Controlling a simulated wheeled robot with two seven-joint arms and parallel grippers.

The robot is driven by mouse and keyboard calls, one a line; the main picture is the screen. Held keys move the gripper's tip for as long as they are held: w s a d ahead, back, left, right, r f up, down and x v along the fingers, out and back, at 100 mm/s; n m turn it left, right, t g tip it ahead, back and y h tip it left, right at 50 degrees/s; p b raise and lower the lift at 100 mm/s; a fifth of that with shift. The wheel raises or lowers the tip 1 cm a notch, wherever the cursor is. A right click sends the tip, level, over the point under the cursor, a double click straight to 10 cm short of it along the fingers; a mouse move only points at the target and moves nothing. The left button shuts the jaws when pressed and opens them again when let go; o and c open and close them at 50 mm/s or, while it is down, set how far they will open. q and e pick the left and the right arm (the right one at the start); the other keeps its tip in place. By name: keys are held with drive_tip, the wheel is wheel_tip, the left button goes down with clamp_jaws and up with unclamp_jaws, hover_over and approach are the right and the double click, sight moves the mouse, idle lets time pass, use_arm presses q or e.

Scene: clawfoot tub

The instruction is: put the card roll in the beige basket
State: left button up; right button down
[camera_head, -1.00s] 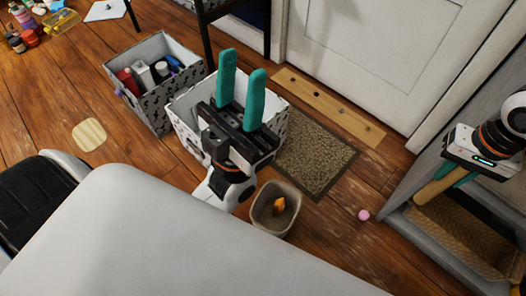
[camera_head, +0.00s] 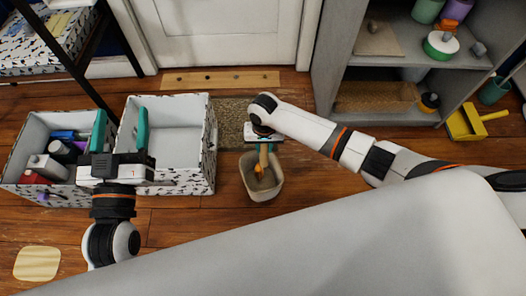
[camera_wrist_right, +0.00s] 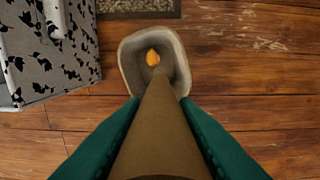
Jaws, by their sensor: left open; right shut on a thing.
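The card roll (camera_wrist_right: 158,130) is a tan-brown tube held between the teal fingers of my right gripper (camera_head: 264,146), which is shut on it. In the right wrist view the roll points down over the beige basket (camera_head: 262,190), and its far end overlaps the basket's opening. Whether that end is below the rim is hard to tell. The basket (camera_wrist_right: 132,85) stands on the floor with a small orange thing (camera_wrist_right: 152,57) inside. My left gripper (camera_head: 121,128) is open and empty, above the front of the white patterned box.
The empty white patterned box (camera_head: 180,180) stands left of the basket, beside another box (camera_head: 20,195) holding bottles. A doormat (camera_head: 232,115) lies behind. A grey shelf (camera_head: 345,50) and a yellow dustpan (camera_head: 465,122) are at right. A round wooden piece (camera_head: 37,263) lies front left.

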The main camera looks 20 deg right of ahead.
sight(264, 158)
drive_tip(key=f, duration=0.1)
drive_tip(key=s+f, duration=0.2)
drive_tip(key=shift+s+a+f, duration=0.15)
drive_tip(key=shift+a+f, duration=0.1)
drive_tip(key=shift+a, duration=0.05)
use_arm(q)
drive_tip(key=shift+a+f+g+y, duration=0.15)
drive_tip(key=shift+f+g, duration=0.35)
drive_tip(key=shift+f, duration=0.1)
drive_tip(key=shift+a+f+g+y, duration=0.1)
drive_tip(key=shift+f+g+y, duration=0.05)
drive_tip(key=shift+f+g, duration=0.4)
drive_tip(key=shift+f, duration=0.15)
